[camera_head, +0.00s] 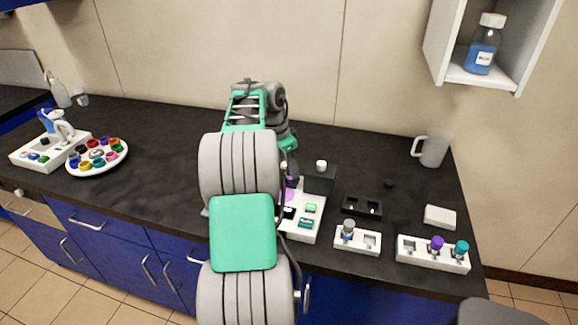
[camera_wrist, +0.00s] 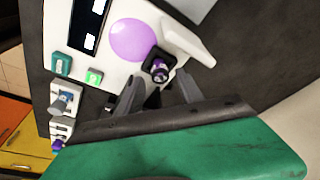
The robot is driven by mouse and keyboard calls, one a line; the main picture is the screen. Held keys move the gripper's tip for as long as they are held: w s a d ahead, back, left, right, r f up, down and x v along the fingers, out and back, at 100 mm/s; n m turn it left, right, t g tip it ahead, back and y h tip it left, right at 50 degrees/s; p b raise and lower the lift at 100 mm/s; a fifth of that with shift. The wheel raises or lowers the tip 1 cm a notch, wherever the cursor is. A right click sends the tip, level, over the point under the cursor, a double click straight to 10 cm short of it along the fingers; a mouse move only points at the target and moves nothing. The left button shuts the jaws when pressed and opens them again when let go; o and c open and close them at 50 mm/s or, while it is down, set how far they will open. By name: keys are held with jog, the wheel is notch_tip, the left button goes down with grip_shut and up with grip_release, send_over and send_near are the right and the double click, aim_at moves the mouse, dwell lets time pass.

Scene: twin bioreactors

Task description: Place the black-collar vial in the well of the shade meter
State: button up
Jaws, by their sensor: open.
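The shade meter (camera_wrist: 185,35) is a white device with a round purple patch, a dark display and two green buttons. It also shows in the head view (camera_head: 300,232), partly behind my arm. In the wrist view a small vial (camera_wrist: 160,70) with a dark collar and a purplish tint stands in the meter's black square well (camera_wrist: 149,58). How deep it sits is hard to tell. My gripper (camera_wrist: 159,79) is open, with its fingertips spread just short of the vial, one toward each side. I see no clear contact. In the head view my arm hides the gripper and vial.
A black block with a white knob (camera_head: 320,178) stands behind the meter. A black two-hole rack (camera_head: 350,203), a white rack with a grey-capped vial (camera_head: 371,243), another with purple and teal vials (camera_head: 410,249) and a mug (camera_head: 434,150) stand right.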

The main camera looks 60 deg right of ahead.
jog(key=p+v, duration=0.4)
jog(key=v, duration=0.8)
jog(key=w+a+r+n+t+h, duration=0.1)
jog(key=w+a+r+n, duration=0.1)
jog(key=w+a+n, duration=0.95)
jog(key=w+a+n+t, duration=0.1)
jog(key=w+a+t, duration=0.1)
jog(key=a, duration=1.1)
jog(key=s+a+f+n+y, duration=0.1)
jog(key=s+a+f+n, duration=0.1)
jog(key=a, duration=0.7)
jog(key=s+a+f+n+t+y, duration=0.1)
jog(key=s+a+f+n, duration=0.1)
jog(key=a+f+n, duration=0.2)
jog(key=s+a+f+n+t+y, duration=0.1)
jog(key=s+a+f+n, duration=0.1)
jog(key=a+n, duration=0.5)
jog(key=a+f, duration=0.1)
jog(key=a, duration=0.5)
jog(key=shift+s+a, duration=0.2)
jog(key=shift+a, duration=0.1)
